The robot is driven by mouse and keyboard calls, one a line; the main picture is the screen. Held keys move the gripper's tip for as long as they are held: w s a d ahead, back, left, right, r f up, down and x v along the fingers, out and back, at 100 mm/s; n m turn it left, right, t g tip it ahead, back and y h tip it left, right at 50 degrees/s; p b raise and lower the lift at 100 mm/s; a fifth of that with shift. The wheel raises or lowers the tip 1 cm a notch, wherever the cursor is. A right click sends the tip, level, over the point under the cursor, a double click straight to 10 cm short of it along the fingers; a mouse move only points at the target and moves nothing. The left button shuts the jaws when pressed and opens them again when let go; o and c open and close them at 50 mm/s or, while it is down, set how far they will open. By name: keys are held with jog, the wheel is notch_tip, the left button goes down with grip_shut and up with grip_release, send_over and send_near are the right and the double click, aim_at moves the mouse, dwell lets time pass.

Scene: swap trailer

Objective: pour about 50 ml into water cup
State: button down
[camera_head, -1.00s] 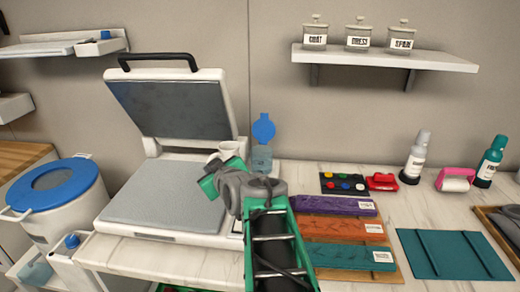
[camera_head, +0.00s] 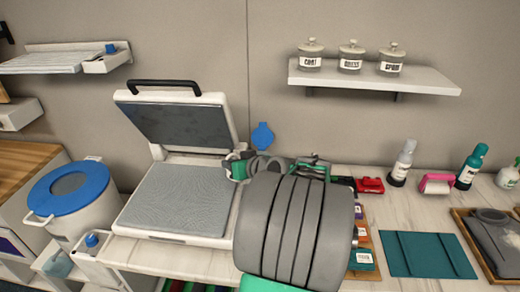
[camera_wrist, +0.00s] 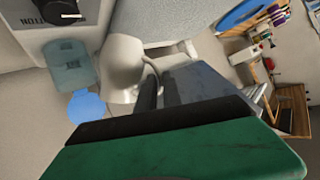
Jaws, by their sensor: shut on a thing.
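A white cup (camera_wrist: 122,62) with a handle is close in front of my gripper (camera_wrist: 152,88) in the wrist view. My gripper is shut on the cup at its handle side; the exact contact is partly hidden by the dark fingers. In the head view my gripper (camera_head: 240,168) is at the right edge of the press, and I cannot make out the cup there. In the head view only the bottle's blue top (camera_head: 263,135) shows above my arm. I see no water level.
A heat press (camera_head: 180,200) with raised lid stands on the counter left of my arm. A lidded white bucket (camera_head: 75,190) is further left. A shelf (camera_head: 380,78) holds labelled jars.

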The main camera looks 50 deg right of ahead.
aim_at(237, 156)
jog(key=d+p, duration=0.1)
jog(key=d+r+m+y+p, duration=0.1)
jog(key=p, duration=0.1)
jog(key=shift+m, duration=0.3)
jog(key=shift+d+r+y+p, duration=0.25)
jog(key=shift+r+y+p, duration=0.15)
jog(key=shift+r+p, duration=0.25)
jog(key=shift+f+m, duration=0.3)
jog(key=shift+d+r+m+y+p, duration=0.3)
jog(key=shift+r+p, duration=0.25)
jog(key=shift+p, duration=0.05)
jog(key=shift+d, duration=0.15)
jog(key=shift+s+d+r+m+t+y+p, duration=0.15)
jog(key=shift+d+r+m+y+p, duration=0.35)
jog(key=shift+p, duration=0.3)
jog(key=shift+d+r+m+t+y+p, duration=0.15)
jog(key=shift+d+r+m+y+p, duration=0.2)
jog(key=shift+d+p, duration=0.35)
